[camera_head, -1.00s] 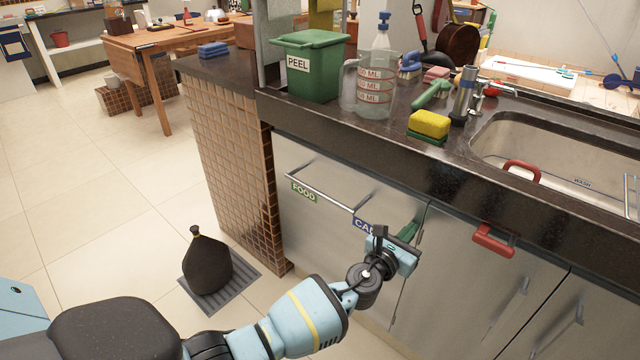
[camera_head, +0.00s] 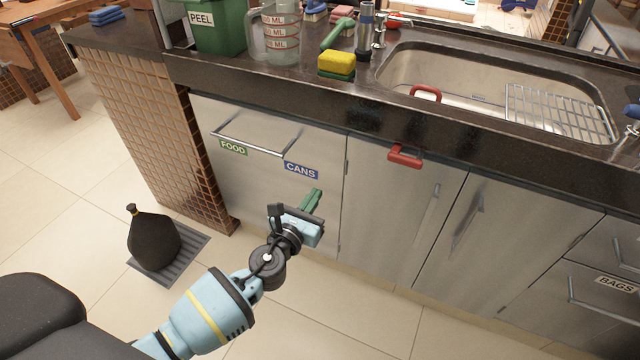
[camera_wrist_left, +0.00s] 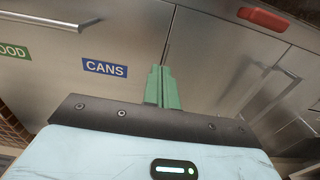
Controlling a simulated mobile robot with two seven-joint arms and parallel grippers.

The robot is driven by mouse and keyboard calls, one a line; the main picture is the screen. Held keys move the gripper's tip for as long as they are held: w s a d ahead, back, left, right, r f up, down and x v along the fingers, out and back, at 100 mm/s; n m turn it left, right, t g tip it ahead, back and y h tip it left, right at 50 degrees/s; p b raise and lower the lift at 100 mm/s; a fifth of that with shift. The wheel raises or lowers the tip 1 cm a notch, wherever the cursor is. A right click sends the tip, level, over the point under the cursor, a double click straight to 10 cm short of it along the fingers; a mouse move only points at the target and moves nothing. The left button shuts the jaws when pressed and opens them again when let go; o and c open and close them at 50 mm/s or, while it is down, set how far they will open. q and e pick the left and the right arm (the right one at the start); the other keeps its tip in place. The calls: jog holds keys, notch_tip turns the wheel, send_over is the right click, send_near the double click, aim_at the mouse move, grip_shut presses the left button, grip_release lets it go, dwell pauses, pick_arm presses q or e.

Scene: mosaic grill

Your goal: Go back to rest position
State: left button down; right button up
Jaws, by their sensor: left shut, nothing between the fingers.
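My left gripper (camera_head: 312,199) reaches in from the lower left in the head view. It is in front of the steel cabinet drawer (camera_head: 270,158) labelled FOOD and CANS, below the CANS label (camera_head: 301,170). In the left wrist view its green fingers (camera_wrist_left: 161,88) are together with nothing between them. The drawer is shut, and its bar handle shows above the gripper in the head view. The fingers look apart from the drawer front. My right gripper is not in view.
A black tied bag (camera_head: 153,240) stands on a grey floor mat (camera_head: 190,248) at the left. The dark counter (camera_head: 300,95) runs above the cabinets, with a sink (camera_head: 440,75), yellow sponge (camera_head: 337,62), green PEEL bin (camera_head: 222,30) and measuring jug (camera_head: 275,35). Tiled floor in front is clear.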

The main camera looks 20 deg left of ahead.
pick_arm(q)
jog(key=shift+s+a, duration=0.1)
jog(key=shift+s, duration=0.4)
jog(key=shift+f, duration=0.1)
